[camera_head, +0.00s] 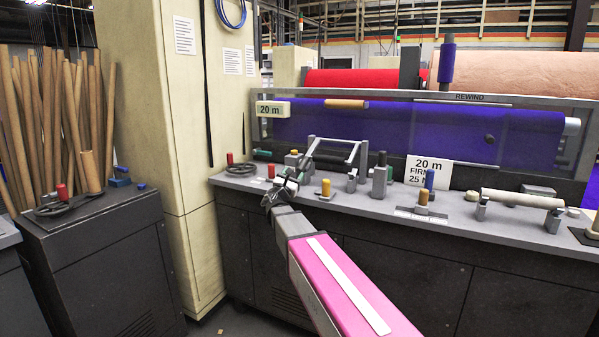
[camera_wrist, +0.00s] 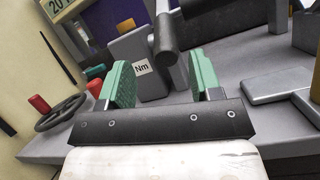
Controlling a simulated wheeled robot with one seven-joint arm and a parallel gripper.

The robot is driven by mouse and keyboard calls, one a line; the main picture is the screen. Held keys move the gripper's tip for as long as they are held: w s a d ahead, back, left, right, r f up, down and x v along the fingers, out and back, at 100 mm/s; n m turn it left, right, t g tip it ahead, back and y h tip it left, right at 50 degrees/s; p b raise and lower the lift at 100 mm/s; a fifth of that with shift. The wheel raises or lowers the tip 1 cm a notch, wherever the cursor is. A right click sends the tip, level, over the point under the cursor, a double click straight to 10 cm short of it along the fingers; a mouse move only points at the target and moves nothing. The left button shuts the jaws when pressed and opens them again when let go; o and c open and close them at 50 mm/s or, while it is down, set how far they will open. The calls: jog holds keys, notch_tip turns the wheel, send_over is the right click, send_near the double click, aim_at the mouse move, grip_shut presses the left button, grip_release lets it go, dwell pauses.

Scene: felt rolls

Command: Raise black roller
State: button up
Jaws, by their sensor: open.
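My gripper (camera_head: 283,188) is open and empty above the left part of the grey bench, tilted. In the wrist view its two green finger pads stand well apart, with my gripper (camera_wrist: 162,78) framing the scene ahead. A dark cylinder, which looks like the black roller (camera_wrist: 165,36), shows beyond and above the gap between the fingers, apart from them. In the head view a grey swing frame (camera_head: 340,141) stands just right of my gripper. The roller is hard to make out there, and part of the frame's left side is close behind my gripper.
A grey block marked "Nm" (camera_wrist: 138,66) stands behind the fingers. A handwheel with a red knob (camera_wrist: 60,112) lies left.

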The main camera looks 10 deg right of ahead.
aim_at(299, 171)
jog(key=w, duration=0.1)
jog(key=w+d, duration=0.2)
jog(key=shift+w+d, duration=0.25)
jog(key=shift+w, duration=0.1)
jog(key=shift+w+d+r, duration=0.2)
jog(key=shift+w+d, duration=0.25)
jog(key=shift+w, duration=0.1)
jog(key=shift+s, duration=0.1)
grip_shut()
